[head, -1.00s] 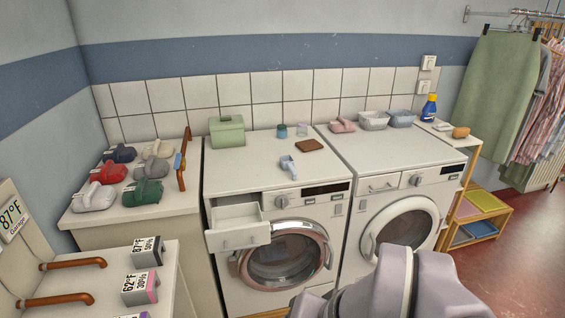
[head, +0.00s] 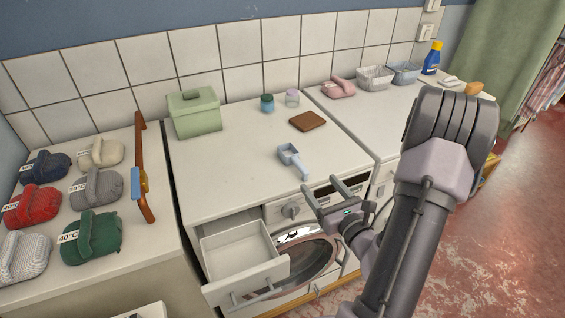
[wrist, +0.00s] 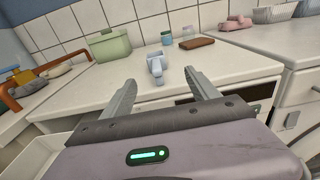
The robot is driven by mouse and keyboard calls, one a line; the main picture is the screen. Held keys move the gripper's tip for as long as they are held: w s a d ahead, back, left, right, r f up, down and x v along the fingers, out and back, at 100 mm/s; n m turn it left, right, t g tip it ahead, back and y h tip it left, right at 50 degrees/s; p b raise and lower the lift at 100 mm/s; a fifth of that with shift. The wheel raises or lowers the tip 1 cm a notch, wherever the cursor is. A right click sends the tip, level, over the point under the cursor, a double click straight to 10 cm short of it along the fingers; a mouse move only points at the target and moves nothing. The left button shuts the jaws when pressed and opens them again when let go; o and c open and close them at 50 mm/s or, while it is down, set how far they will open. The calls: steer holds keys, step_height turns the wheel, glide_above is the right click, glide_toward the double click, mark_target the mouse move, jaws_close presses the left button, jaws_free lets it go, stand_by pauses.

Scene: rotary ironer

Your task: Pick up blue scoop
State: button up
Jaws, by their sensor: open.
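The light blue scoop (head: 292,159) lies on the white top of the left washing machine (head: 230,170), near its front edge, with its handle toward the front right. My gripper (head: 320,190) is open and empty in front of the machine's top edge, a short way from the scoop's handle. In the wrist view the scoop (wrist: 156,68) shows beyond and between the two fingers (wrist: 157,90), apart from them.
The machine's detergent drawer (head: 243,258) is pulled out at the front. A green box (head: 194,115), two small jars (head: 267,103) and a brown pad (head: 307,121) stand behind the scoop. Folded bundles (head: 92,236) lie on the left counter. The surface around the scoop is clear.

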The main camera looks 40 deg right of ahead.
mark_target(293, 156)
steer(key=x, duration=0.9)
steer(key=a+b+x, duration=0.1)
steer(key=x, duration=0.4)
steer(key=shift+w+r, duration=0.1)
steer(key=shift+w, duration=0.25)
steer(key=c, duration=1.4)
steer(key=shift+c, duration=0.2)
steer(key=shift+r, duration=0.1)
